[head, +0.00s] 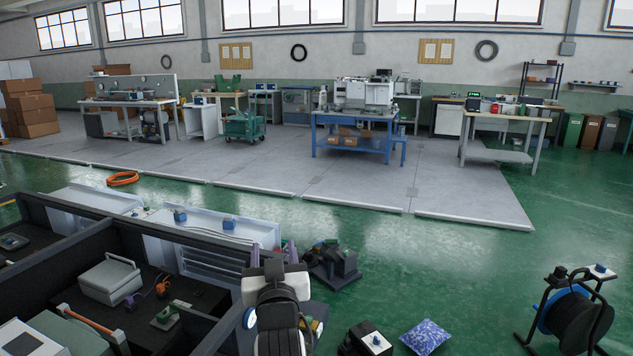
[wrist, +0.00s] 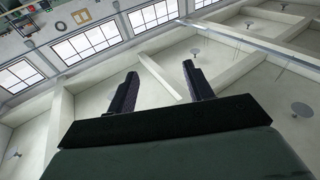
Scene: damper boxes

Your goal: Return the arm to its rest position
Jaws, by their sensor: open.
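My gripper (wrist: 157,88) shows in the wrist view with its two dark fingers spread apart and nothing between them. Behind the fingers are the pale ceiling beams and windows, so the gripper points upward. In the head view my arm (head: 278,318) rises at the bottom centre, folded close in front of me. The fingertips (head: 271,252) appear at its top and are small in that view.
Dark-walled bins (head: 125,235) with tools stand close on the left. A machine part (head: 333,264), a blue patterned cushion (head: 425,336) and a cable reel (head: 578,318) lie on the floor to the right. Green floor (head: 440,270) is open beyond, before the workbenches (head: 355,122).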

